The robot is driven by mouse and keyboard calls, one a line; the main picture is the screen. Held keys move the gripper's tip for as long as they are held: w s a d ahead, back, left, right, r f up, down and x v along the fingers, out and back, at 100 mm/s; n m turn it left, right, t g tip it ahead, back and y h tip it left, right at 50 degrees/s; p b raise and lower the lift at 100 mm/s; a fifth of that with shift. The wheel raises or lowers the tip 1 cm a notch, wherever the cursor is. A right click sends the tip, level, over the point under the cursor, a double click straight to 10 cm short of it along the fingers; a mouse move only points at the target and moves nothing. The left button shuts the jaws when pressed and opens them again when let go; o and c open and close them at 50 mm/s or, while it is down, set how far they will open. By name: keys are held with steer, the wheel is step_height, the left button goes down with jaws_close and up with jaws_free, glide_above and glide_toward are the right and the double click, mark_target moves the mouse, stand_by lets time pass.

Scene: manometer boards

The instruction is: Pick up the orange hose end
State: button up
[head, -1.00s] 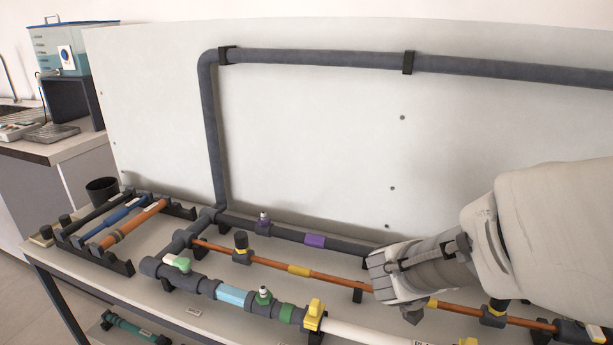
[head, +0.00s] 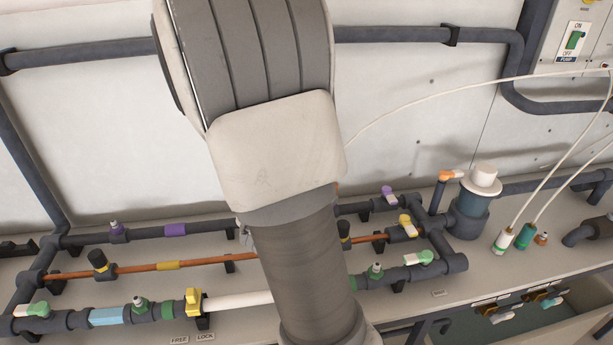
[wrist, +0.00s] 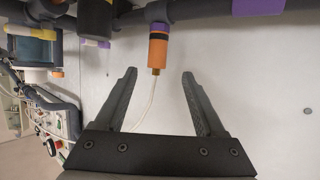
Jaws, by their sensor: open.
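In the wrist view, the orange hose end (wrist: 158,50) has a black band and a brass tip. It sits against a purple fitting (wrist: 158,27) on a dark grey pipe. A thin white hose (wrist: 147,105) runs from its brass tip, down between my fingers. My gripper (wrist: 159,74) is open and empty, with the hose end just beyond the fingertips, roughly centred between them. In the head view my arm hides the gripper and nearly all of this hose end; the white hose (head: 440,97) comes out to the right of my arm.
A dark grey pipe (wrist: 205,10) with a purple band (wrist: 257,6) crosses the wrist view ahead. In the head view, white (head: 503,240) and teal (head: 524,236) hose ends and a small orange piece (head: 541,239) stand at the bench's right. An orange pipe (head: 130,267) runs along the bench.

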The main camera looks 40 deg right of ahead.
steer(key=b+x, duration=0.1)
steer(key=x, duration=1)
steer(key=shift+s+d, duration=0.15)
steer(key=shift+d, duration=0.15)
steer(key=shift+f, duration=0.15)
steer(key=shift+c, duration=0.4)
jaws_close()
